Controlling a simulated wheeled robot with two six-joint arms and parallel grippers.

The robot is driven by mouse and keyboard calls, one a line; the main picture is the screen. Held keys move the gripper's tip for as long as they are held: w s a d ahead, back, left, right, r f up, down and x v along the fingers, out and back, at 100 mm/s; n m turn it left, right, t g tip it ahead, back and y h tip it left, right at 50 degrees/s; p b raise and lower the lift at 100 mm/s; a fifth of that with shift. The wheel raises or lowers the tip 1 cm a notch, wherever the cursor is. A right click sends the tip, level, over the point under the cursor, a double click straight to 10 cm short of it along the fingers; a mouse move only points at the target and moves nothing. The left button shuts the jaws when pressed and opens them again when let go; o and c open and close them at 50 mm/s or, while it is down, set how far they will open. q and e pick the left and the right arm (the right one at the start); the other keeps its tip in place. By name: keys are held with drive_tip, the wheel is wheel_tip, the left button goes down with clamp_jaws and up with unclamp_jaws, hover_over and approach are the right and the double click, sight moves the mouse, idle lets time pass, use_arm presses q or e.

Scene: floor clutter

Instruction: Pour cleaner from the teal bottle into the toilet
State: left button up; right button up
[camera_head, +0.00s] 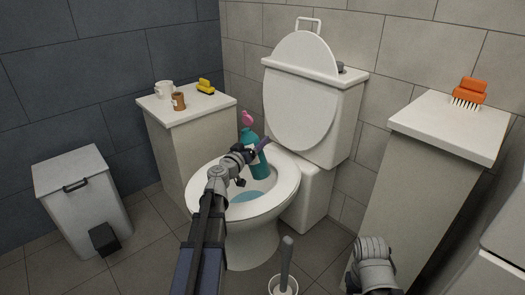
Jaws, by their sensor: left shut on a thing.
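The teal bottle (260,168) with a pink top is held over the rear part of the toilet bowl. It is near upright, its top leaning a little to the left. My left gripper (257,149) is shut around the bottle's middle. The toilet (287,183) stands in the middle with its lid raised against the tank, and blue-teal water shows in the bowl. My left arm crosses the front of the bowl and hides part of its rim. Part of my right arm shows at the lower right, but its gripper fingers do not show.
A left cabinet (185,115) bears a white mug (163,89), a brown cup (179,101) and a yellow item (205,86). A pedal bin (80,190) stands left. An orange brush (469,92) lies on the right cabinet (440,125). A toilet brush (286,262) stands in front.

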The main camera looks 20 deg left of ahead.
idle(0.4)
use_arm(q)
drive_tip(key=shift+d+n, duration=0.15)
drive_tip(key=shift+n, duration=0.35)
drive_tip(key=shift+f, duration=0.1)
drive_tip(key=shift+d+n, duration=0.1)
drive_tip(key=shift+n, duration=0.3)
drive_tip(key=shift+d+f, duration=0.1)
drive_tip(key=shift+n, duration=0.4)
drive_tip(key=shift+f+b, duration=0.1)
drive_tip(key=shift+b, duration=0.2)
